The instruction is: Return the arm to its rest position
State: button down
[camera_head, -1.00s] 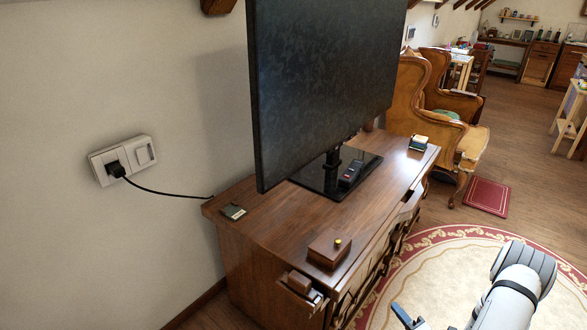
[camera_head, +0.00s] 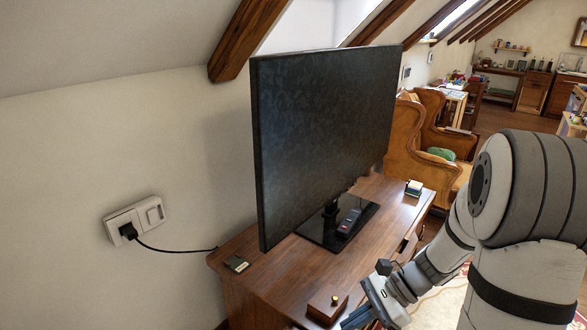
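My arm (camera_head: 520,210) fills the right side of the head view, folded, with its large grey and white joints near the camera. My gripper (camera_head: 358,319) is at the bottom edge, pointing down and to the left. Its blue fingers are partly cut off by the frame, so I cannot tell whether they are open or shut. In the picture it lies just right of a small wooden box (camera_head: 326,307) with a yellow knob on the dresser; I cannot tell the gap between them.
The wooden dresser (camera_head: 275,275) bears a large TV (camera_head: 325,135), a dark device (camera_head: 348,222) on the TV's base, a small item (camera_head: 236,264) and a small stack (camera_head: 414,188). A socket plate (camera_head: 136,219) with a plugged cable is on the left wall. Armchairs (camera_head: 408,140) stand behind.

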jog(key=s+d+r+n+t+h+p, duration=0.1)
jog(key=s+r+n+t+h+p, duration=0.1)
jog(key=s+r+n+h+p, duration=0.2)
jog(key=s+d+r+n+t+h+p, duration=0.2)
jog(key=s+r+n+h+p, duration=0.1)
jog(key=r+n, duration=0.8)
notch_tip(320, 180, up, 4)
jog(key=h+p, duration=0.1)
jog(key=h, duration=0.1)
jog(key=shift+s+t+h, duration=0.3)
jog(key=shift+s+h, duration=0.05)
jog(key=shift+h, duration=0.05)
jog(key=shift+d, duration=0.1)
